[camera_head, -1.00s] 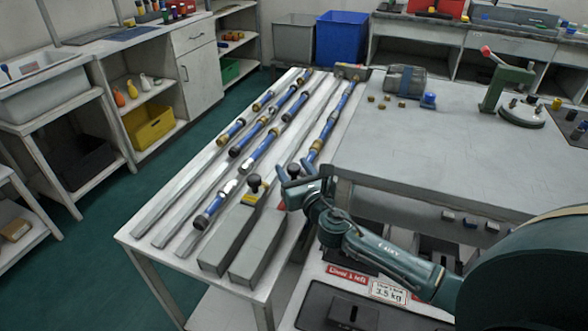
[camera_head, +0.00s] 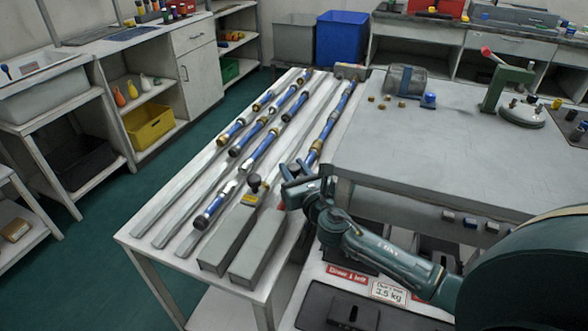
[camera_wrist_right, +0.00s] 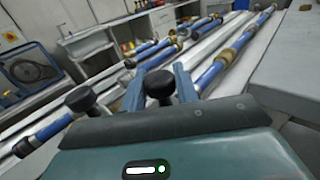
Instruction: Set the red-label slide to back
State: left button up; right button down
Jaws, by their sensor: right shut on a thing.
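Two grey slide rails lie side by side at the near end of the long table in the head view. The left one carries the yellow-label slide (camera_head: 249,197) with an upright black knob (camera_head: 254,182). The right one carries the red-label slide (camera_head: 282,206), of which only a bit of red shows beside my gripper. My right gripper (camera_head: 293,178) is over this slide. In the right wrist view its blue fingers stand either side of a black knob (camera_wrist_right: 160,84), shut on it. The other knob (camera_wrist_right: 80,98) is to the left, apart from the fingers. My left gripper is not in view.
Several blue hose assemblies (camera_head: 262,150) lie in channels along the table behind the slides. A grey bench (camera_head: 440,150) stands close on the right, with a green lever press (camera_head: 510,85). A red-labelled panel (camera_head: 347,274) is below my right arm.

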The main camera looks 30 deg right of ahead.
jog(key=s+a+p, duration=0.1)
jog(key=a, duration=0.1)
jog(key=s+a+p, duration=0.1)
jog(key=s+a, duration=0.1)
jog(key=shift+s+r, duration=0.1)
jog(key=shift+s, duration=0.2)
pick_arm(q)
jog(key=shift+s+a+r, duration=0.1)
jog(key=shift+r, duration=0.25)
pick_arm(e)
jog(key=shift+s+a, duration=0.1)
jog(key=shift+a, duration=0.2)
jog(key=c, duration=1.1)
grip_release()
jog(key=shift+s, duration=0.1)
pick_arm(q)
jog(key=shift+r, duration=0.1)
